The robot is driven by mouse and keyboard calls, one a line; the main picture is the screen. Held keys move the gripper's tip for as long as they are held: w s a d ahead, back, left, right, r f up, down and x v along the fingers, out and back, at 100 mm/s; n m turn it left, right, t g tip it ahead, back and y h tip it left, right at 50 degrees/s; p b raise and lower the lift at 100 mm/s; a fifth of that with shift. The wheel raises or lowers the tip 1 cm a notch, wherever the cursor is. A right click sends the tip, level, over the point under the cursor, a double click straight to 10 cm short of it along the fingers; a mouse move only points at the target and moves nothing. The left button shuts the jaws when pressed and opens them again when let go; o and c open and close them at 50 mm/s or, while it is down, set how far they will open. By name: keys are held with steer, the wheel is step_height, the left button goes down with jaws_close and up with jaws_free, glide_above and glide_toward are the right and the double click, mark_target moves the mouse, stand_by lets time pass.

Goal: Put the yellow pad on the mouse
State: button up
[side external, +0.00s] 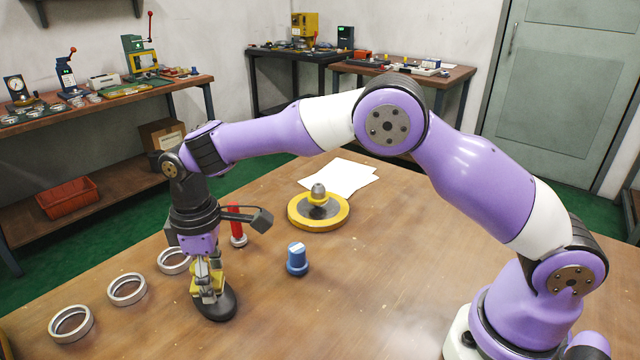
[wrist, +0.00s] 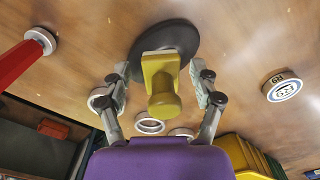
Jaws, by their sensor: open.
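A yellow piece with a rounded knob (wrist: 162,82) stands on or just over a dark, rounded oval base (wrist: 178,34); whether they are joined I cannot tell. In the side view the dark base (side external: 222,304) lies on the table under my gripper (side external: 208,284), with the yellow piece partly hidden by the fingers. In the wrist view my gripper (wrist: 160,70) is open, one finger on each side of the yellow piece, with gaps visible. A yellow-rimmed disc (side external: 337,220) with a grey knob lies farther back. Which item is the mouse is unclear.
Several pale rings (side external: 127,289) lie at the left. A red-handled tool (side external: 236,222) stands behind my gripper and a blue-topped item (side external: 297,260) to its right. White paper (side external: 340,177) lies at the back. The table's front middle is clear.

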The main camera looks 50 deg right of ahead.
mark_target(214, 278)
steer(key=s+d+r+m+t, duration=0.1)
steer(key=d+r, duration=0.2)
steer(key=r, duration=0.6)
steer(key=s+d+r+m, duration=0.1)
steer(key=s+d+r, duration=0.1)
steer(key=r, duration=0.6)
steer(key=s+d+f+m+t, duration=0.3)
steer(key=s+d+m, duration=0.4)
steer(key=s+d, duration=0.5)
steer(key=s+t, duration=0.1)
steer(key=s, duration=0.3)
steer(key=shift+f+t, duration=0.2)
steer(key=shift+t, duration=0.1)
